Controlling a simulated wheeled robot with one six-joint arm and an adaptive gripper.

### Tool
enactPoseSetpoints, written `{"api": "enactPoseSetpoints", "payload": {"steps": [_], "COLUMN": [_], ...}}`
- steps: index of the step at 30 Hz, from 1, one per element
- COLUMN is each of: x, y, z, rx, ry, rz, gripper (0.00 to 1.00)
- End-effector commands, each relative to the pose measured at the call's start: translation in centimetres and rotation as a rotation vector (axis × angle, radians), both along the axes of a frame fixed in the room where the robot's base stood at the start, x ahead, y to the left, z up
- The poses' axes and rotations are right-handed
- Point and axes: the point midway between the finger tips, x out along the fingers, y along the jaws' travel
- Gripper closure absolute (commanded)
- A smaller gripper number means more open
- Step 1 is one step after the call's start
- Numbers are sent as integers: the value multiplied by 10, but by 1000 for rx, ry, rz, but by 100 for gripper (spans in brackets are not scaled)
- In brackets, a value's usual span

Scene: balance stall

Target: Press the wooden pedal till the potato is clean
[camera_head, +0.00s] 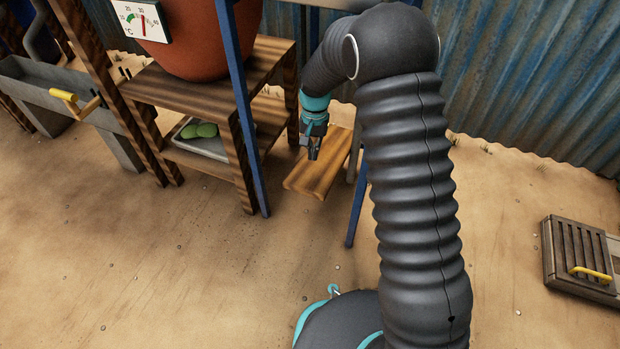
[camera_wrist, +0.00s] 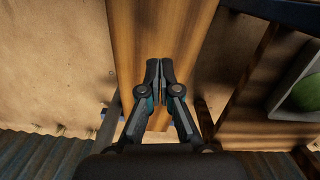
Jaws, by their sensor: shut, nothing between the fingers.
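The wooden pedal (camera_head: 326,178) is a light brown board low above the sandy ground, between blue metal legs. In the wrist view the pedal (camera_wrist: 160,30) runs from the top edge down behind the fingers. My gripper (camera_head: 314,155) is shut and empty, pointing down over the pedal's left part. In the wrist view my gripper (camera_wrist: 160,65) shows its fingertips together over the wood. I cannot tell whether they touch it. No potato can be made out.
A wooden shelf (camera_head: 265,55) left of the pedal bears a clay pot (camera_head: 205,40) with a dial. Its lower tray (camera_head: 205,146) holds green things. A blue post (camera_head: 245,110) stands close by. A slatted box (camera_head: 580,255) lies at right. The front ground is clear.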

Motion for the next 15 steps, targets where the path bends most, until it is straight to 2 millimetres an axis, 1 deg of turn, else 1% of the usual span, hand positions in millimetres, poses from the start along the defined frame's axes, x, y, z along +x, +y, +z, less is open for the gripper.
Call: {"api": "enactPoseSetpoints", "payload": {"steps": [1, 6, 10, 15], "x": [2, 3, 3, 3], "y": [0, -1, -1, -1], "z": [11, 34, 44, 47], "rx": [1, 1, 0, 0], "ry": [-4, -2, -1, 0], "rz": [0, 0, 0, 0], "gripper": [100, 100, 100, 100]}}
